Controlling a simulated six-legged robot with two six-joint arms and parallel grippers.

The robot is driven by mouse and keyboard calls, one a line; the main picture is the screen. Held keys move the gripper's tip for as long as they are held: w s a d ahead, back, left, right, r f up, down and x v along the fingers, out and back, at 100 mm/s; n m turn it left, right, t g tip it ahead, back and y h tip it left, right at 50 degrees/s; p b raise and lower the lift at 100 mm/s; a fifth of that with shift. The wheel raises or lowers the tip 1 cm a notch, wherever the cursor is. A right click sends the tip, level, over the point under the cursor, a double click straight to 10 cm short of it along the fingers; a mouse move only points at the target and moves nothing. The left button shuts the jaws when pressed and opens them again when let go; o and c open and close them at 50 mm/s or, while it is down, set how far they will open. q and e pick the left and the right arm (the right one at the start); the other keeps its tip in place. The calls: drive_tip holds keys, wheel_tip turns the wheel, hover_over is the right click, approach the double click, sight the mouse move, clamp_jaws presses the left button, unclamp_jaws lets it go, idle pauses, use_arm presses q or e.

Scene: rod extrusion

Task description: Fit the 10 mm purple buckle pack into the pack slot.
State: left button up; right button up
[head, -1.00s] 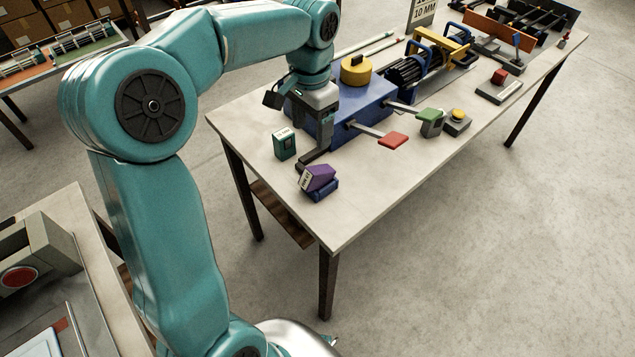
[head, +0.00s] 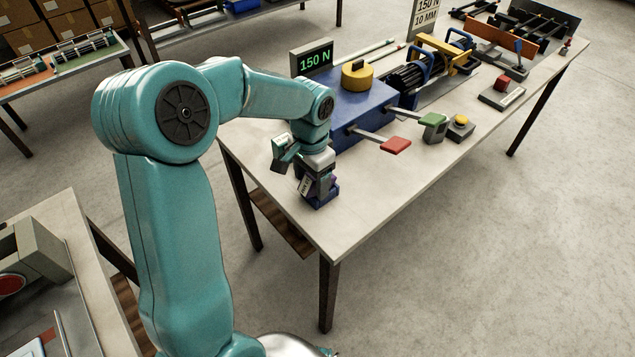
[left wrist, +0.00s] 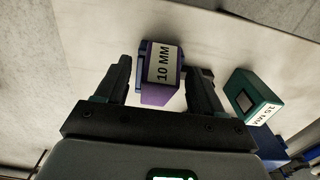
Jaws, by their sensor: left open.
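The purple buckle pack (left wrist: 160,92), with a white "10 MM" label, lies between the two fingers of my left gripper (left wrist: 158,68) in the left wrist view. The fingers are open, one on each side of it; I cannot tell whether they touch it. In the head view the left gripper (head: 314,184) points down over the pack at the table's near left corner and mostly hides it. A small blue holder (head: 326,200) shows under the pack. A teal pack (left wrist: 252,98) stands beside them. I cannot make out the pack slot. My right gripper is not in view.
On the table (head: 375,185) stands a blue machine housing (head: 366,108) with a yellow round cap (head: 356,76). Red (head: 396,145) and green (head: 433,120) paddles stick out from it. A display (head: 313,61) reads 150 N.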

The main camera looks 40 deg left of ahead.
use_arm(q)
drive_tip(key=shift+f, duration=0.85)
clamp_jaws()
